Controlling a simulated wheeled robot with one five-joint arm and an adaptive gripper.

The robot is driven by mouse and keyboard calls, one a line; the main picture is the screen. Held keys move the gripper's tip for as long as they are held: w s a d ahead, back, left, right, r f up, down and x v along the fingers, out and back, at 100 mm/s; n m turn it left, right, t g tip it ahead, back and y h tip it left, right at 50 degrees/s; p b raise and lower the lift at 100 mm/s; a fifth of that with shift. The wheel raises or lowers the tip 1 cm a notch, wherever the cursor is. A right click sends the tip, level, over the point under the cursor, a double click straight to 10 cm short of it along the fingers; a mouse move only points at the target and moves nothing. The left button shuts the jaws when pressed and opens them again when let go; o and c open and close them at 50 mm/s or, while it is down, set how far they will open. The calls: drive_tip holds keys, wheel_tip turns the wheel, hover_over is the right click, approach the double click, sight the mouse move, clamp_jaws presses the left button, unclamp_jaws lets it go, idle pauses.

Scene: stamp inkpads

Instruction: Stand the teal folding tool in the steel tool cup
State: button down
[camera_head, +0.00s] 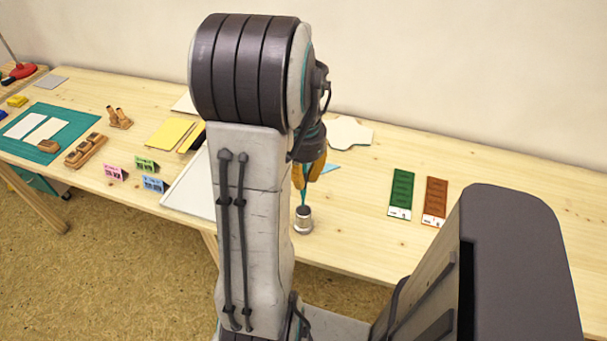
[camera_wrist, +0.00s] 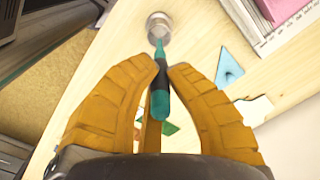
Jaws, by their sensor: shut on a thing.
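The teal folding tool (camera_head: 303,196) is in my gripper (camera_head: 308,175), hanging roughly upright, with its lower end at the mouth of the steel tool cup (camera_head: 303,220). In the wrist view the tool (camera_wrist: 160,103) has a teal end near the camera, a dark middle and a thin teal far end. My orange gripper fingers (camera_wrist: 166,68) are shut on it around the dark part. Its far end overlaps the near rim of the cup (camera_wrist: 159,24). I cannot tell whether the tip is inside the cup or just above it. The cup stands upright near the table's front edge.
A green strip (camera_head: 401,194) and a brown strip (camera_head: 435,201) lie to the right. A white tray (camera_head: 187,191) is left of the cup, partly behind my arm. Pink, green and blue cards stand farther left.

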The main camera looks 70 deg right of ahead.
sight(304, 194)
drive_tip(key=shift+f+b, duration=2.15)
drive_tip(key=shift+f, duration=0.7)
drive_tip(key=c, duration=1.3)
unclamp_jaws()
drive_tip(key=shift+o, duration=0.2)
wheel_tip(304, 194, up, 12)
drive_tip(key=shift+a, duration=0.1)
